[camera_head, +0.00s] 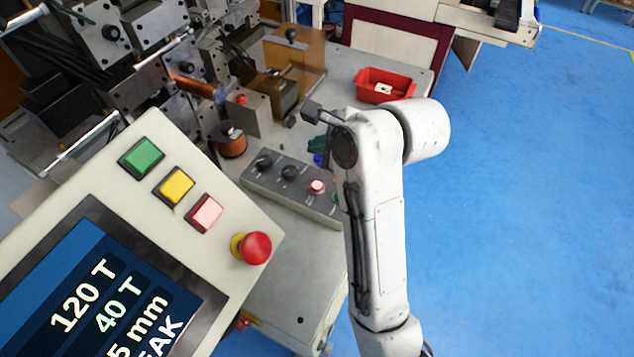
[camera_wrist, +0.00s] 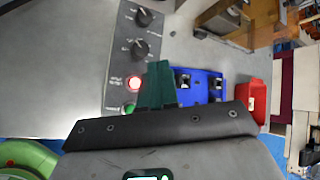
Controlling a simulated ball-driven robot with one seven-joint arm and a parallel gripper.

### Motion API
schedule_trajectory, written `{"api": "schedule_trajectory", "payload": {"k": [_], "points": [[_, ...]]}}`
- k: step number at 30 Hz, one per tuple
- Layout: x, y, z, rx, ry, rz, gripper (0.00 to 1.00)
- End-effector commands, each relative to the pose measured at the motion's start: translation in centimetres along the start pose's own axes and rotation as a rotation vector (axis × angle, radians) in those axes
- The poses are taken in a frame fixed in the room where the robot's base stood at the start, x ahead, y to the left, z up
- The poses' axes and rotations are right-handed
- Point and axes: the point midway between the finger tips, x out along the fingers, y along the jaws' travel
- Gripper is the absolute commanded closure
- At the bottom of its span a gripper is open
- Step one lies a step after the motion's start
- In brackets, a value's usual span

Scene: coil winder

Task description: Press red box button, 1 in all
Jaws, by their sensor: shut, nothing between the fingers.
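A grey control box (camera_head: 270,190) on the bench has dark knobs and a lit red button (camera_head: 317,186) at its right end. In the wrist view the red button (camera_wrist: 134,83) glows just left of my gripper (camera_wrist: 158,68), with a green button (camera_wrist: 129,108) below it. My gripper's green fingers are together and empty. They look beside the red button in the picture; whether they touch the box I cannot tell. In the head view my arm hides most of the gripper.
A large panel (camera_head: 120,185) at front left carries green, yellow and red buttons and a red mushroom button (camera_head: 254,248). A blue tray (camera_wrist: 200,82) is right of the fingers. A red bin (camera_head: 384,84) stands farther back. Blue floor is open on the right.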

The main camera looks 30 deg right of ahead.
Motion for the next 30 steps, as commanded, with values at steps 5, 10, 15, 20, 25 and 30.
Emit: {"api": "schedule_trajectory", "payload": {"k": [5, 10, 15, 20, 25, 30], "points": [[0.7, 0.6, -0.5, -0.001, 0.001, 0.001, 1.00], [2.0, 1.5, -1.4, -0.002, 0.001, 0.003, 1.00], [3.7, 2.7, -2.7, -0.001, 0.000, 0.001, 1.00], [5.2, 3.8, -3.8, -0.002, 0.001, 0.001, 1.00], [6.0, 4.4, -4.4, -0.001, 0.001, 0.001, 1.00], [6.1, 4.5, -4.5, -0.002, 0.000, 0.000, 1.00]]}}
